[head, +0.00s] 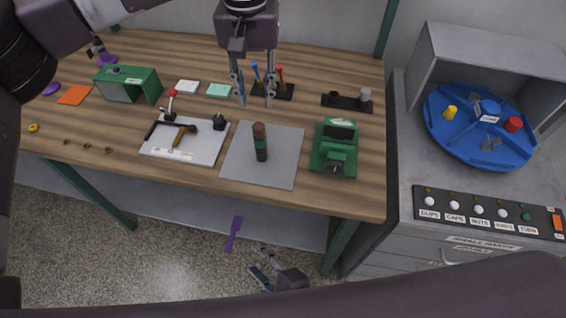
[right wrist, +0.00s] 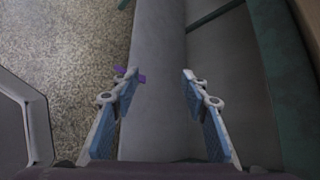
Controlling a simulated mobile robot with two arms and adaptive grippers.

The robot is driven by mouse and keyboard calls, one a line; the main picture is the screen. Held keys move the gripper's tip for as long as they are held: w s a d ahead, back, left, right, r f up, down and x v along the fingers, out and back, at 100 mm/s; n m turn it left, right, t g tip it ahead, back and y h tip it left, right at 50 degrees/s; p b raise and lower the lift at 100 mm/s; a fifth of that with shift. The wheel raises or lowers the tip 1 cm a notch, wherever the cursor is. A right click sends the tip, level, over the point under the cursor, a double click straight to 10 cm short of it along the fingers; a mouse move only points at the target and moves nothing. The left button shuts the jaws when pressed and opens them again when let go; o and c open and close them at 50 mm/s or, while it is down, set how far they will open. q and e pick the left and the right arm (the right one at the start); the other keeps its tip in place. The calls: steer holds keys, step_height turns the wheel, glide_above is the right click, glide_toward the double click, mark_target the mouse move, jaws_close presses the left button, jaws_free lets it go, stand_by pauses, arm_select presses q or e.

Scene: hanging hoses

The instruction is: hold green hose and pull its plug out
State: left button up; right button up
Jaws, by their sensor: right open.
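I see no green hose and no plug in either view. My left gripper (head: 255,102) hangs over the back middle of the workbench, pointing down. Its two fingers are apart with nothing held between them. My right gripper (head: 258,266) is low in front of the bench, near the bottom of the head view, partly cut off by my own arm. In the right wrist view my right gripper (right wrist: 157,76) is open and empty, its blue-padded fingers well apart. A purple piece (head: 233,233) is near it in the head view; I cannot tell what it is.
A cabinet with a blue turntable (head: 470,145) stands right. Speckled floor lies below.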

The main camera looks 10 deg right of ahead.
steer(key=w+r+m+t+y, duration=0.15)
steer(key=r+m, duration=0.25)
steer(key=r, duration=0.4)
steer(key=w+a+r+m+t, duration=0.1)
steer(key=w+r+m+t, duration=0.15)
steer(key=r, duration=0.55)
steer(key=w+r+m+t+y, duration=0.15)
steer(key=r+m, duration=0.25)
steer(key=r, duration=0.4)
arm_select(q)
steer(key=shift+w+d, duration=0.1)
arm_select(e)
glide_toward(264, 148)
steer(key=shift+w+a+f, duration=0.25)
steer(key=shift+w+a, duration=0.85)
steer(key=shift+a, duration=0.1)
steer(key=shift+w+d+r, duration=0.15)
steer(key=shift+w+d, duration=0.1)
steer(key=shift+w, duration=0.25)
steer(key=x, duration=0.7)
steer(key=shift+w+a, duration=0.15)
steer(key=shift+a, duration=0.05)
